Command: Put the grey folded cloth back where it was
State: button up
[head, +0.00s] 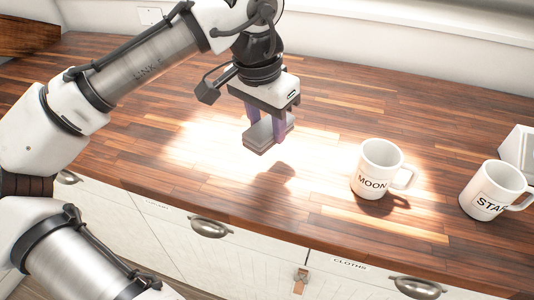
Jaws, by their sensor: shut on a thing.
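The grey folded cloth (262,137) is a small flat block in the head view, above the wooden counter. My gripper (266,122) points down with its purple fingers shut on the cloth, one on each side. A shadow on the counter lies below and to the right of the cloth, so it is held clear of the surface. A drawer labelled CLOTHS (372,279) is in the counter front at the lower right; its front looks flush with its neighbours.
A white mug marked MOON (371,182) stands right of my gripper. Another white mug, its lettering partly readable as STA (487,206), stands farther right, near a white object (518,150) at the edge. The wooden counter (140,125) is bare on the left. A tag (300,280) hangs on the front.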

aim_at(262, 129)
notch_tip(262, 129, down, 8)
jog(key=shift+r, duration=0.1)
dwell(0.4)
jog(key=shift+f, duration=0.3)
jog(key=o, duration=0.9)
jog(key=shift+r, duration=0.1)
jog(key=shift+c, duration=0.2)
jog(key=r, duration=0.4)
jog(key=s+r, duration=0.1)
jog(key=r, duration=0.3)
jog(key=a+r, duration=0.1)
jog(key=r, duration=0.3)
jog(key=shift+s+a+r, duration=0.1)
jog(key=shift+s, duration=0.05)
